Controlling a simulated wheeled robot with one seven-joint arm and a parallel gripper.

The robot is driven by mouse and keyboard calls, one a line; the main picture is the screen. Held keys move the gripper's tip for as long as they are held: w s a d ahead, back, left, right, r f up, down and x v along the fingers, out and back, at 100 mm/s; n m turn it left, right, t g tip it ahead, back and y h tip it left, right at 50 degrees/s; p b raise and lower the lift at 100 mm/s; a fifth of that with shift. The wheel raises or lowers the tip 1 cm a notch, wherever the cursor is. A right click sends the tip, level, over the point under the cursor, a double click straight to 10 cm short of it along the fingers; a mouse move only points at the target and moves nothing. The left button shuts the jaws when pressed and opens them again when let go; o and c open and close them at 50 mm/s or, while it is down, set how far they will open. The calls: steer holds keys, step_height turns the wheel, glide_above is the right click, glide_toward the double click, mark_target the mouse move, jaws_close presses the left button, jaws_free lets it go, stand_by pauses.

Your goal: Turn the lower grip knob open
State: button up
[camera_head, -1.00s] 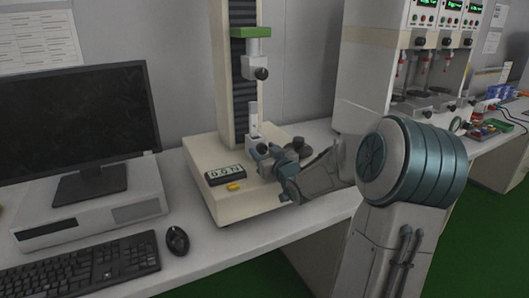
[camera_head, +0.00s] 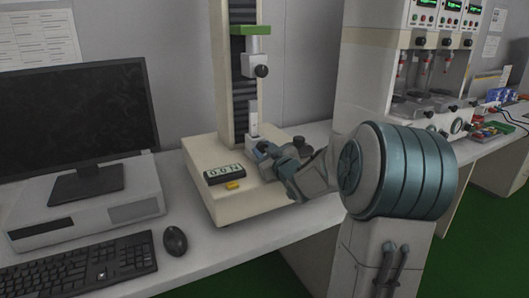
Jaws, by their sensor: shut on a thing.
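The tensile tester (camera_head: 200,157) stands on the bench with a cream base and a tall column. Its upper grip (camera_head: 250,66) has a dark round knob (camera_head: 262,71) and hangs under a green crosshead (camera_head: 251,30). The lower grip (camera_head: 253,143) stands on the base with a light strip (camera_head: 253,116) rising from it. My gripper (camera_head: 264,151) reaches in from the right, its fingertips at the front of the lower grip. It is shut on the lower grip knob, which the fingers hide. How far the knob is turned cannot be seen.
A display reading about 0.0 N (camera_head: 224,174) and a small yellow object (camera_head: 233,185) sit on the base. A dark round part (camera_head: 300,143) is behind my gripper. A monitor (camera_head: 75,125), keyboard (camera_head: 85,264) and mouse (camera_head: 175,241) are left. A multi-station machine (camera_head: 385,60) stands right.

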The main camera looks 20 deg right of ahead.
steer(key=o, duration=1)
steer(key=shift+c, duration=0.2)
steer(key=shift+s, duration=0.1)
steer(key=s+p, duration=0.2)
steer(key=s, duration=1.1)
steer(key=shift+s+d, duration=0.25)
steer(key=shift+s, duration=0.1)
